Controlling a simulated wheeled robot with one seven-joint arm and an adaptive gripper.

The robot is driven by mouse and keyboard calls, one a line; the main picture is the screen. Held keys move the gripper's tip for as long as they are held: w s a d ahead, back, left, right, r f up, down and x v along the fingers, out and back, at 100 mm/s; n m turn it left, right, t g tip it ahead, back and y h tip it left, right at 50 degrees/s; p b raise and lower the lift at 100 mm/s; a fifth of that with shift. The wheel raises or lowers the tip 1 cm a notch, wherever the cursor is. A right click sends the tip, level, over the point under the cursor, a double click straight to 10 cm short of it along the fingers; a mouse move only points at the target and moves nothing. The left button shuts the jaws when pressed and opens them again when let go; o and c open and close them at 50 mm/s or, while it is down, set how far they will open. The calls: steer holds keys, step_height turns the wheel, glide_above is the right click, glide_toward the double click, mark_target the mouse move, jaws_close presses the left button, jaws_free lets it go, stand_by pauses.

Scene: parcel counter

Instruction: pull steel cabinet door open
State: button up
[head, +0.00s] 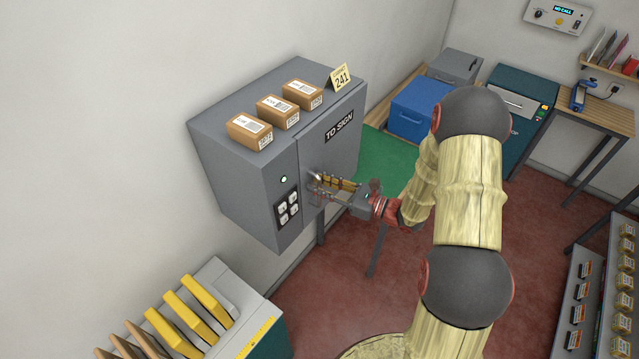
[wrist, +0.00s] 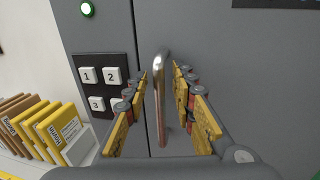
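The grey steel cabinet (head: 235,180) stands against the wall in the head view. Its door (head: 330,150) carries a "TO SIGN" label and looks closed, flush with the front. In the wrist view the door (wrist: 245,60) has an upright metal bar handle (wrist: 160,95) near its left edge. My gripper (head: 322,184) is at the handle; in the wrist view its yellow-padded fingers (wrist: 159,90) are spread, one on each side of the bar, with gaps visible between. The handle is mostly hidden by the fingers in the head view.
A keypad (head: 287,209) and lit green lamp (head: 284,180) sit left of the door. Several small parcels, such as a brown box (head: 249,132), and a "241" card (head: 342,78) lie on the cabinet top. A rack of yellow envelopes (head: 185,318) stands at lower left. Red floor is clear ahead.

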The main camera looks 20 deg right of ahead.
steer(key=shift+c, duration=1.2)
steer(key=c, duration=0.4)
jaws_close()
